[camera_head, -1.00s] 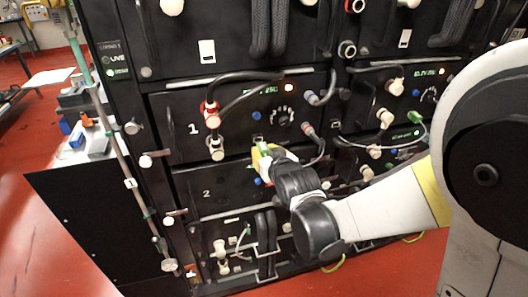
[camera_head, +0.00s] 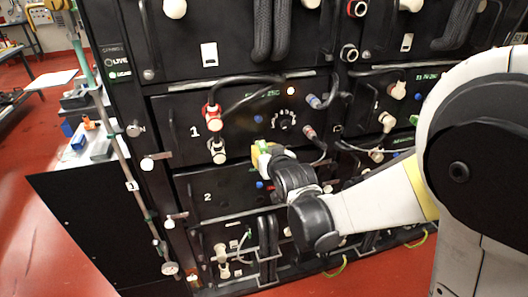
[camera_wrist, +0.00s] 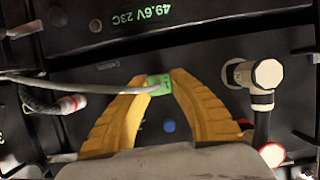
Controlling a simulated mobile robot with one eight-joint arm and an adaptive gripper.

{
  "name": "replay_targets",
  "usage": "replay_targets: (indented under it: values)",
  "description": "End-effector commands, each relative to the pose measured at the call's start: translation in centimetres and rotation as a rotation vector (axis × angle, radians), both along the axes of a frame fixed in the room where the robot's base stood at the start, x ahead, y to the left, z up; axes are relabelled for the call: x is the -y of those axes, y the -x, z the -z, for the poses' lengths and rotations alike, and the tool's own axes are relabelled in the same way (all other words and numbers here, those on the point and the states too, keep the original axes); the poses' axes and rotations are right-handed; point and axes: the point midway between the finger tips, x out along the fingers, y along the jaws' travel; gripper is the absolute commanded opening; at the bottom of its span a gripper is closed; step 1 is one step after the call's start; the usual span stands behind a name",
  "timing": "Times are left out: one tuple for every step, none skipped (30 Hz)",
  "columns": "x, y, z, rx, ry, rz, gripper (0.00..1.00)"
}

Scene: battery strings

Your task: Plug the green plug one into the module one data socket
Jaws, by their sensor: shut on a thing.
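My gripper (camera_head: 264,156) has yellow fingers, also in the wrist view (camera_wrist: 159,80), shut on the green plug one (camera_wrist: 158,85). A grey cable (camera_wrist: 75,84) runs left from the plug in the wrist view. The plug shows as a small green patch in the head view (camera_head: 261,146), at the lower edge of the module one panel (camera_head: 236,135), below its blue button (camera_head: 258,119). The plug lies close in front of the panel, beside a small printed label. The module one data socket is hidden behind the plug and fingers. I cannot tell whether the plug touches or enters it.
A white elbow connector (camera_wrist: 262,73) and a red connector (camera_wrist: 271,154) with a black cable stand right of the fingers in the wrist view. A grey and red connector (camera_wrist: 62,104) lies left. Module two's display (camera_wrist: 143,34) glows green.

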Motion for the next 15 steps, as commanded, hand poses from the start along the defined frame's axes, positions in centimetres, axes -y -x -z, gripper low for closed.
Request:
replay_targets:
  values:
    - [-0.04,-0.13,0.01,0.0,0.0,0.0,0.0]
    - [-0.05,-0.2,0.01,0.0,0.0,0.0,0.0]
    - [-0.07,-0.29,0.01,0.0,0.0,0.0,0.0]
    - [-0.1,-0.37,0.01,0.0,0.0,0.0,0.0]
    - [-0.12,-0.44,0.02,0.0,0.0,0.0,0.0]
    - [-0.14,-0.52,0.02,0.0,0.0,0.0,0.0]
    - [-0.16,-0.58,0.02,0.0,0.0,0.0,0.0]
    - [-0.17,-0.63,0.01,0.0,0.0,0.0,0.0]
    - [-0.18,-0.68,0.0,0.0,0.0,0.0,0.0]
    - [-0.19,-0.71,-0.01,0.0,0.0,0.0,0.0]
    - [-0.2,-0.72,-0.01,0.001,0.0,0.0,0.0]
    - [-0.2,-0.73,-0.02,0.001,0.0,0.0,0.0]
    - [-0.21,-0.74,-0.03,0.001,0.0,0.0,0.0]
    - [-0.21,-0.74,-0.04,0.001,0.0,0.0,0.0]
    - [-0.21,-0.74,-0.05,0.001,0.0,0.0,0.0]
